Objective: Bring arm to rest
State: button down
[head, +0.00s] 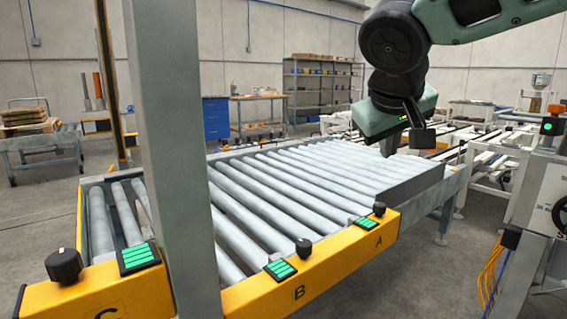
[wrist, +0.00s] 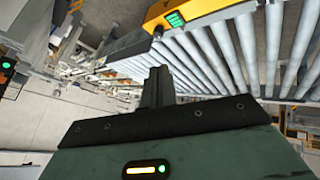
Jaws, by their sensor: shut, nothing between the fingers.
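My gripper (head: 388,146) hangs at the end of my green and black arm, over the far right part of the roller conveyor (head: 270,185) in the head view. Its fingers point down and are together, with nothing between them. In the wrist view, the shut fingers (wrist: 157,88) stand up from the dark mounting plate, with the rollers beyond them. They look apart from the rollers, though the exact height is hard to tell. The rollers in view are bare.
A yellow control rail (head: 325,258) with black knobs and green buttons, marked A, B and C, runs along the conveyor's near edge. A grey post (head: 172,150) stands at left. A machine with a green button (head: 549,126) stands at right. Shelves (head: 322,90) are far behind.

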jog(key=s+a+f+n+g+y, duration=0.2)
jog(key=s+f+g, duration=0.2)
jog(key=s+f, duration=0.75)
jog(key=s+a+f+n+g+y, duration=0.2)
jog(key=s+f+n+g, duration=0.1)
jog(key=s+f, duration=0.9)
notch_tip(320, 180, up, 21)
jog(key=s+p, duration=0.2)
jog(key=p, duration=1.8)
jog(key=shift+s+d, duration=0.25)
jog(key=shift+s, duration=0.05)
jog(key=shift+d, duration=0.15)
